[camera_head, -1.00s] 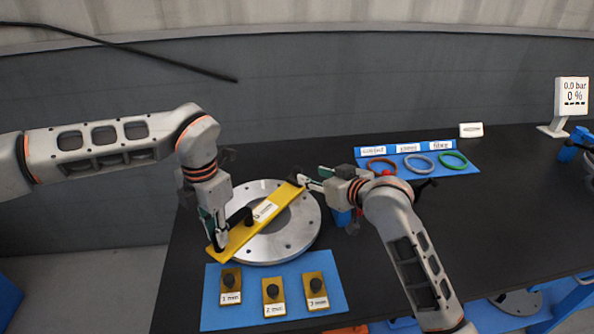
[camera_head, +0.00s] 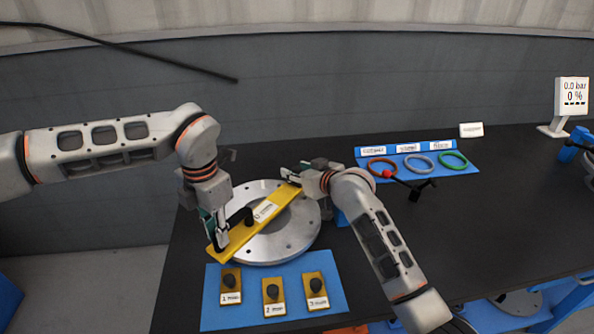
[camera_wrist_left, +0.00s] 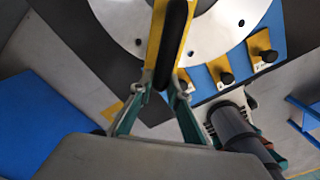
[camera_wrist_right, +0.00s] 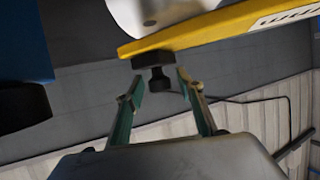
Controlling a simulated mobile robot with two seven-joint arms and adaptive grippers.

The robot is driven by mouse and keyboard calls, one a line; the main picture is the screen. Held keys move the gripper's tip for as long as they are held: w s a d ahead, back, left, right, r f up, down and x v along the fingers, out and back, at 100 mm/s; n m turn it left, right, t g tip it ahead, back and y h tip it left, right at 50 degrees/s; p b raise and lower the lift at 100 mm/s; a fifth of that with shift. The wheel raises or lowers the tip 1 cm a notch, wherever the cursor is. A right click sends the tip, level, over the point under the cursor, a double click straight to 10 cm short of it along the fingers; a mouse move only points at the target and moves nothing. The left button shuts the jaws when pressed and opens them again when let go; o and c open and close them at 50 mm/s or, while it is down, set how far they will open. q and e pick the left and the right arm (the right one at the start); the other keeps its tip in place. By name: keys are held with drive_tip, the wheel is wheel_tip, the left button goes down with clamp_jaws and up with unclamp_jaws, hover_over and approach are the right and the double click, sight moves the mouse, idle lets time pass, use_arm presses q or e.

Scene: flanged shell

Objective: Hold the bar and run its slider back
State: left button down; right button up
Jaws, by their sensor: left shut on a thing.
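The yellow bar (camera_head: 238,237) lies slantwise across the round metal flange (camera_head: 290,240), with a white label and a black upright part (camera_head: 248,215) near its middle. My left gripper (camera_head: 217,238) is at the bar's near left end, shut on it; the left wrist view shows a long black handle (camera_wrist_left: 172,40) running down between its fingers (camera_wrist_left: 160,92). My right gripper (camera_head: 290,174) is at the bar's far right end. In the right wrist view its fingers (camera_wrist_right: 160,82) are apart, with a black knob (camera_wrist_right: 158,80) on the bar (camera_wrist_right: 190,38) between their tips; I see no firm contact.
A blue mat (camera_head: 210,315) with several labelled yellow blocks with black knobs lies in front of the flange. A blue board (camera_head: 440,171) with coloured rings stands at the back right. A black tool with a red ball (camera_head: 408,186) lies near it. A gauge display (camera_head: 571,98) reads 0.0 bar.

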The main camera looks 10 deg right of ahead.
clamp_jaws()
drive_tip(key=s+a, duration=0.4)
drive_tip(key=shift+s+a, duration=0.4)
unclamp_jaws()
drive_tip(key=v, duration=1.2)
drive_tip(key=shift+d, duration=0.1)
use_arm(q)
drive_tip(key=c, duration=1.8)
unclamp_jaws()
drive_tip(key=shift+c, duration=0.2)
use_arm(e)
drive_tip(key=shift+w, duration=0.1)
use_arm(q)
drive_tip(key=shift+r, duration=0.1)
